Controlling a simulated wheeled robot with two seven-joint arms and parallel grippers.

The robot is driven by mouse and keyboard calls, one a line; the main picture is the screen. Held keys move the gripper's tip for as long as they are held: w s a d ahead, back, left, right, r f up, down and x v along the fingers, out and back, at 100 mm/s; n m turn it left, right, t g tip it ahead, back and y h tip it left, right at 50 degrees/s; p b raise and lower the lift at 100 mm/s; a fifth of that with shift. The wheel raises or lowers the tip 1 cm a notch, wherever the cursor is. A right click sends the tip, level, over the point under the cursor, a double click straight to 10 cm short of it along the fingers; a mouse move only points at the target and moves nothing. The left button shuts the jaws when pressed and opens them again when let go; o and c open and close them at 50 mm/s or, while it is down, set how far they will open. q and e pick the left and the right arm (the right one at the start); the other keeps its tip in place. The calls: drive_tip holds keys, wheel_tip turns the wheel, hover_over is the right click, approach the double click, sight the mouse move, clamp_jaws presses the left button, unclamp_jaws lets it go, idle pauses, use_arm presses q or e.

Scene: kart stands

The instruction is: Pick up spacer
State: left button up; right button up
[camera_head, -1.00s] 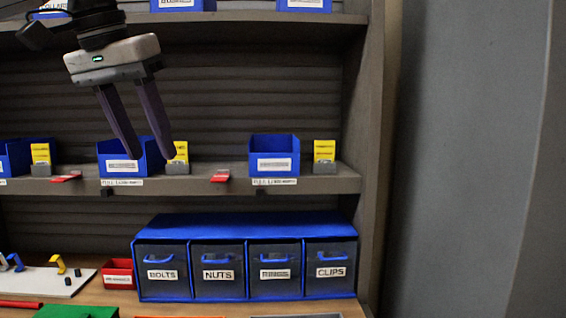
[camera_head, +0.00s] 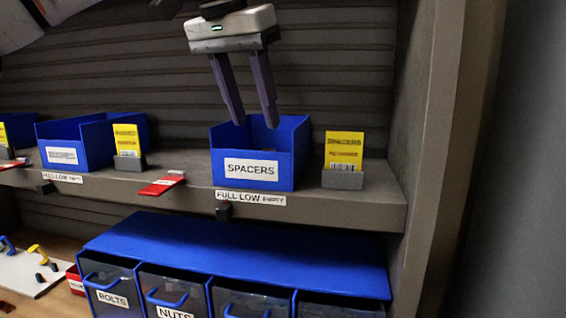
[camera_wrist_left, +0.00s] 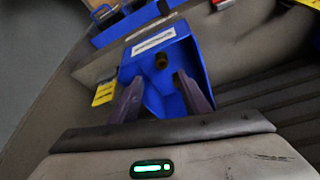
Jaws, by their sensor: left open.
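A blue bin labelled SPACERS (camera_head: 252,170) stands on the shelf in the head view. It also shows in the left wrist view (camera_wrist_left: 190,52), with its label on the far side. A small brownish spacer (camera_wrist_left: 161,62) lies inside it near the labelled wall; in the head view it is mostly hidden by the bin wall. My left gripper (camera_head: 256,124) is open, pointing down, with its fingertips at the bin's opening. In the left wrist view its two fingers (camera_wrist_left: 160,92) spread over the bin with nothing between them. My right gripper is not in view.
A yellow card in a grey holder (camera_head: 343,160) stands right of the bin, near the shelf's side wall. A red tag (camera_head: 162,185) lies to its left. Another blue bin (camera_head: 90,142) stands farther left. A blue drawer cabinet (camera_head: 235,255) sits below the shelf.

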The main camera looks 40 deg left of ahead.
use_arm(q)
drive_tip(key=f, duration=0.3)
drive_tip(key=shift+w+a, duration=0.2)
drive_tip(key=shift+w, duration=0.05)
drive_tip(key=x, duration=0.5)
drive_tip(key=shift+w+a+f, duration=0.1)
drive_tip(key=shift+a+f, duration=0.1)
drive_tip(key=shift+f, duration=0.05)
clamp_jaws()
drive_tip(key=shift+r, duration=0.15)
